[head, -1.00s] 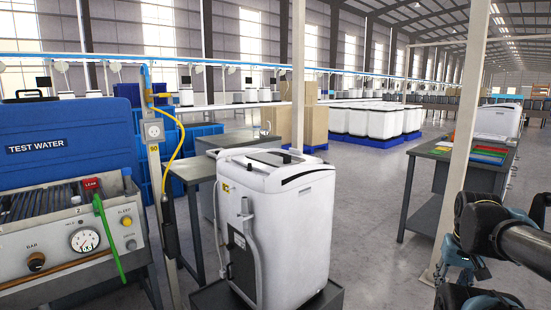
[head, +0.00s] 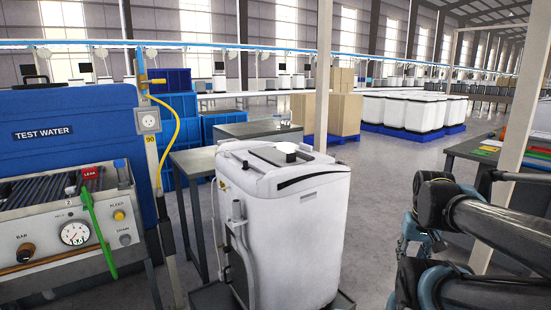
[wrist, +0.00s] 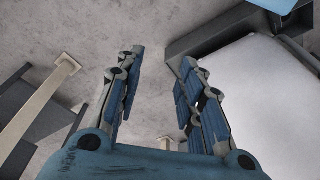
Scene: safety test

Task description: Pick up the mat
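I cannot make out a thing that is clearly a mat in either view. Flat coloured pieces (head: 488,149), yellow and green among them, lie on the dark table at the right edge of the head view; I cannot tell whether one is a mat. In the head view my gripper (head: 414,236) is partly hidden by my arm, low at the right and apart from the table.
A white washing machine (head: 300,225) stands on a dark base at the centre. A blue TEST WATER bench (head: 60,150) is at the left. A pale post (head: 513,125) stands near my arm. Boxes (head: 340,113) and white units (head: 405,110) are behind. Floor (head: 385,185) between is clear.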

